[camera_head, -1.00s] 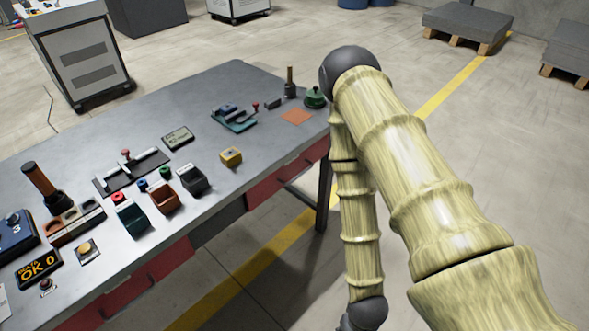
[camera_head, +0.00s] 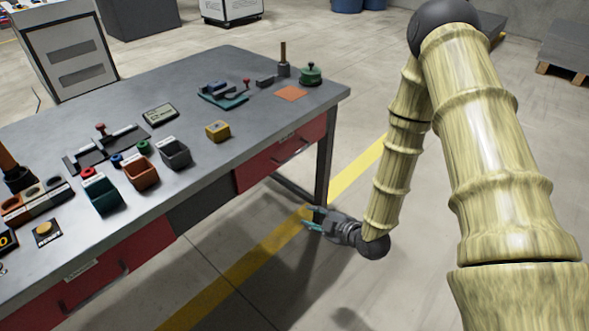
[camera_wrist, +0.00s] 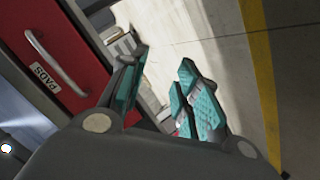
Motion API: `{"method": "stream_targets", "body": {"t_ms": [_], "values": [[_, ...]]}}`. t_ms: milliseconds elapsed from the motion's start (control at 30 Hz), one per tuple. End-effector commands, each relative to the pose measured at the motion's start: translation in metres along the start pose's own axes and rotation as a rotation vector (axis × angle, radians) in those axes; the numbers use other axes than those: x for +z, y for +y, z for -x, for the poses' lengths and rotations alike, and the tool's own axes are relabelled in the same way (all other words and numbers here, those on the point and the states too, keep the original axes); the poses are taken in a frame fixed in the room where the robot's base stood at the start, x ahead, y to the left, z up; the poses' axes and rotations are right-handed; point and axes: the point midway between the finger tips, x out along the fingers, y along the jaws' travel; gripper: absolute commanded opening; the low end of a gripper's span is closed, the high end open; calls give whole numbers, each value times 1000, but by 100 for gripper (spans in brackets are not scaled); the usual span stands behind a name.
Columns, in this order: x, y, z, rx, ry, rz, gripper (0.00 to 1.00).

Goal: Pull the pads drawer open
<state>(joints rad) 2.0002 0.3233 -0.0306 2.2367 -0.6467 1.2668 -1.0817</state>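The pads drawer is a red front with a silver bar handle. In the wrist view the drawer (camera_wrist: 85,30) is at the upper left with a "PADS" label, and its handle (camera_wrist: 57,64) lies left of my fingers. In the head view I take it to be the red drawer (camera_head: 262,168) under the table's right end, with its handle (camera_head: 291,153); it looks shut. My gripper (camera_head: 312,216) is below and right of that drawer, near the table leg. In the wrist view the teal finger pads (camera_wrist: 162,92) are apart with nothing between them, and do not touch the handle.
The grey table (camera_head: 250,110) carries colored bins, a yellow block (camera_head: 217,131), a green-topped item (camera_head: 311,75) and fixtures. A table leg (camera_head: 324,160) stands beside the gripper. Another red drawer (camera_head: 90,275) is at the left front.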

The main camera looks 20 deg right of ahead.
Motion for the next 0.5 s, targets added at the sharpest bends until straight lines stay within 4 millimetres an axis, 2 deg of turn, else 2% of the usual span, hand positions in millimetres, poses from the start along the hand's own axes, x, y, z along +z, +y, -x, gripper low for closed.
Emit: {"method": "stream_targets", "body": {"t_ms": [33,100,300,500], "values": [[5,12,-12,59,55,84,32],[0,36,-18,139,127,212,32],[-13,92,-18,376,278,534,32],[-22,122,-9,523,338,710,32]]}}
